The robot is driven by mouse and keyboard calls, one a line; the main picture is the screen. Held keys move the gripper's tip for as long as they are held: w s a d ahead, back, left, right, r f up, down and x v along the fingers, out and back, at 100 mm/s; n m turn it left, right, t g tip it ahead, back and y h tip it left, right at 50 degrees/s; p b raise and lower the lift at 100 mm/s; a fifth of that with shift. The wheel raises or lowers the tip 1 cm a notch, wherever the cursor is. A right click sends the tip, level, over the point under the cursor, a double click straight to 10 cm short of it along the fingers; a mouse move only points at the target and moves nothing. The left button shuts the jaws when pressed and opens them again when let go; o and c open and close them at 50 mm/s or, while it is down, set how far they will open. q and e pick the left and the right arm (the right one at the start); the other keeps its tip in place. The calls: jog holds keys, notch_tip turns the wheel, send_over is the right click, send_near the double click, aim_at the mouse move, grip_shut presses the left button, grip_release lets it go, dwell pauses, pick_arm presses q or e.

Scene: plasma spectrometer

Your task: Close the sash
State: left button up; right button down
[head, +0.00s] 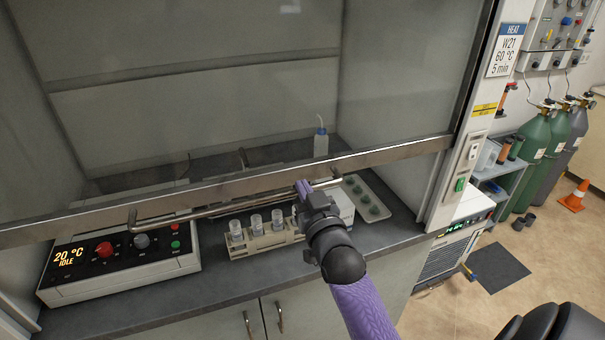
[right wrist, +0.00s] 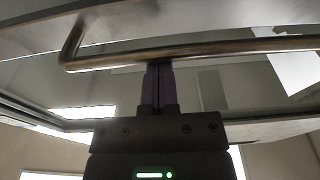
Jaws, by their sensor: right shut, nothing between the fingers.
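The fume hood sash (head: 250,110) is a large glass pane with a metal bottom rail. It is partly lowered, with a gap between the rail and the worktop. A bar handle (head: 235,207) runs along the rail; it also shows in the right wrist view (right wrist: 200,52). My right gripper (head: 303,187) is shut and empty, its purple fingers at the right part of the handle. In the right wrist view the fingertips (right wrist: 158,66) meet the bar's edge; I cannot tell whether they touch it. My left gripper is not in view.
Under the sash stand a hotplate unit (head: 120,262) reading 20 °C IDLE, a rack of vials (head: 262,238) and a tray with green items (head: 368,212). A wash bottle (head: 320,143) stands behind the glass. Gas cylinders (head: 532,155) and an orange cone (head: 574,196) are at right.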

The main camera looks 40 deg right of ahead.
pick_arm(q)
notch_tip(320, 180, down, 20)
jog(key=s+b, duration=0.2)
jog(key=b, duration=1.6)
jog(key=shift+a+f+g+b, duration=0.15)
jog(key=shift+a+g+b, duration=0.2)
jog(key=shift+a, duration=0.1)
pick_arm(e)
notch_tip(320, 180, down, 29)
